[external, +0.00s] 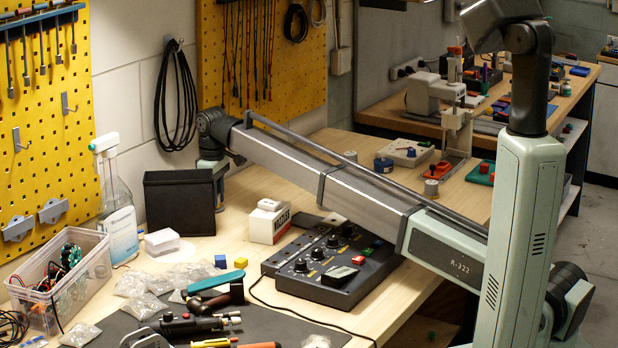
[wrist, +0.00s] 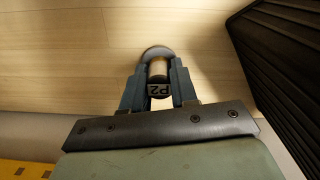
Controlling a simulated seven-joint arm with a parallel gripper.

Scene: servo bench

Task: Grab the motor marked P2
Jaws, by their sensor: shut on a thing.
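The motor marked P2 (wrist: 158,69) is a small metal cylinder with a dark end that bears the P2 label. In the wrist view it sits between the two blue-grey fingers of my gripper (wrist: 159,80), which are shut on it. Pale wood bench top shows around it; whether the motor touches the wood I cannot tell. In the external view my gripper (external: 211,168) points down at the back of the bench, by the wall. The black box partly hides it there, and the motor cannot be made out.
The black ribbed box (external: 180,203) stands close beside my gripper, and also shows in the wrist view (wrist: 285,60). A white box (external: 268,224) and a dark control panel (external: 335,265) stand to the right. Tools and small bags crowd the front left.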

